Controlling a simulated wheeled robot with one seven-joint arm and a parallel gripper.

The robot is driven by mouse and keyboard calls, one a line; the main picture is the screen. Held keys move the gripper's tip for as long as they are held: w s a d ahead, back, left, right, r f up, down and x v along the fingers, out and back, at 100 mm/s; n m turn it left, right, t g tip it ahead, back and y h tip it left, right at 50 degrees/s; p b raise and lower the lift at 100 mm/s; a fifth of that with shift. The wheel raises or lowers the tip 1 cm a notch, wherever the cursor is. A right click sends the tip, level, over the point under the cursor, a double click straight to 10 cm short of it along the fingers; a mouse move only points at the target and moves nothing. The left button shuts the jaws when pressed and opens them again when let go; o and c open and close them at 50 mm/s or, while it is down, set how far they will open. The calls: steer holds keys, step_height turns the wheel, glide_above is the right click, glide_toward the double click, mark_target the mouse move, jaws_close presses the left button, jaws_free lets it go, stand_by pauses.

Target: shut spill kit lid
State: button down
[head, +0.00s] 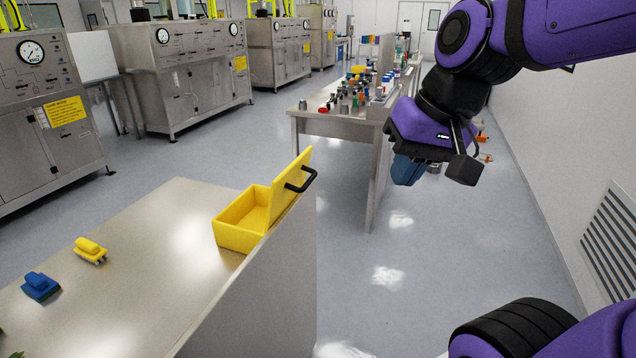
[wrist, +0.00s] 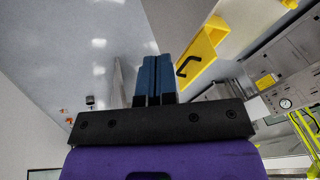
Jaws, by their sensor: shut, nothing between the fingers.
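The spill kit (head: 239,232) is a yellow box at the far right corner of the steel table. Its lid (head: 291,187) stands raised, tilted up on the right side, with a black handle (head: 303,180) on its outer face. The inside of the box shows empty. My gripper (head: 408,172) is in the air to the right of the table, apart from the lid, with its blue fingers pointing down. In the wrist view the fingers (wrist: 154,75) are together with nothing between them. There the lid (wrist: 203,52) and its black handle (wrist: 187,66) show just right of the fingertips.
A blue brush-like item (head: 40,287) and a yellow one (head: 90,250) lie on the steel table (head: 150,225), left of the box. A second table (head: 345,122) with many small parts stands behind. A wall with a vent (head: 612,240) is at the right. Floor between is clear.

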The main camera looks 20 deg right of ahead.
steer(key=w+d+f+m+y, duration=0.1)
steer(key=w+f+m+y, duration=0.7)
steer(key=w+m, duration=0.45)
steer(key=w+d+f+m+t, duration=0.6)
steer(key=w+d+f+m, duration=0.35)
steer(key=d+m, duration=0.2)
steer(key=w+a+f, duration=0.1)
steer(key=w+a, duration=0.8)
steer(key=a, duration=0.1)
steer(key=shift+w, duration=0.15)
